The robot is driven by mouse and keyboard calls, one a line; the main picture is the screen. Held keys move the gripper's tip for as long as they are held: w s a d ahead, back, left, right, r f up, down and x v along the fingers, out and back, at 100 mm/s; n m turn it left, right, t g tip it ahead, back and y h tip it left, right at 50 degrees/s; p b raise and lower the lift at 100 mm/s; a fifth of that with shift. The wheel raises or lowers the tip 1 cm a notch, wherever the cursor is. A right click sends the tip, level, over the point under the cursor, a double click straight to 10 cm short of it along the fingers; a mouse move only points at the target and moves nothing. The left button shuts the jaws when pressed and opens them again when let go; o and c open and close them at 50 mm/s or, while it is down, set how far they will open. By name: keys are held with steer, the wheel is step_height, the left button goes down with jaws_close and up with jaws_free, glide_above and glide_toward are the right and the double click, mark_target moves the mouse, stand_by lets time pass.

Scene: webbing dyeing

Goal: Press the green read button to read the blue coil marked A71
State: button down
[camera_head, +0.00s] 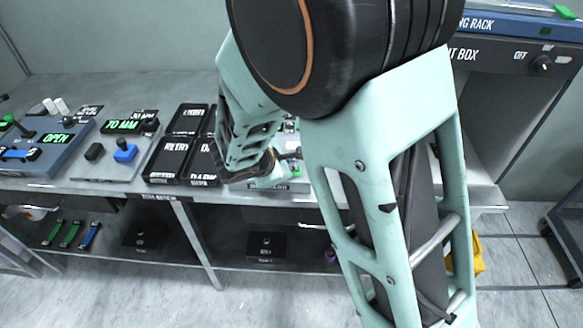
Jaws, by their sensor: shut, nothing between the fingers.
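My arm fills the middle of the view and covers part of the bench. Its far end reaches down to the bench's right part, and my gripper is hidden behind my own arm links. A light panel (298,184) shows partly beside the arm's end, with small green and dark parts on it. I cannot tell whether one of them is the green read button. A blue strip (90,236) lies on the lower shelf. No A71 mark is readable, so I cannot tell which is the coil.
The bench (120,187) carries a grey OPEN unit (70,128), a 70 MM panel (125,163) with a blue knob, and several black labelled boxes (182,158). Green strips (70,235) and black boxes (265,246) sit on the lower shelf. A rack (520,30) stands at right.

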steer(key=shift+r+p, duration=0.55)
steer(key=shift+r, duration=0.3)
steer(key=shift+r+p, duration=1.85)
steer(key=shift+r, duration=0.7)
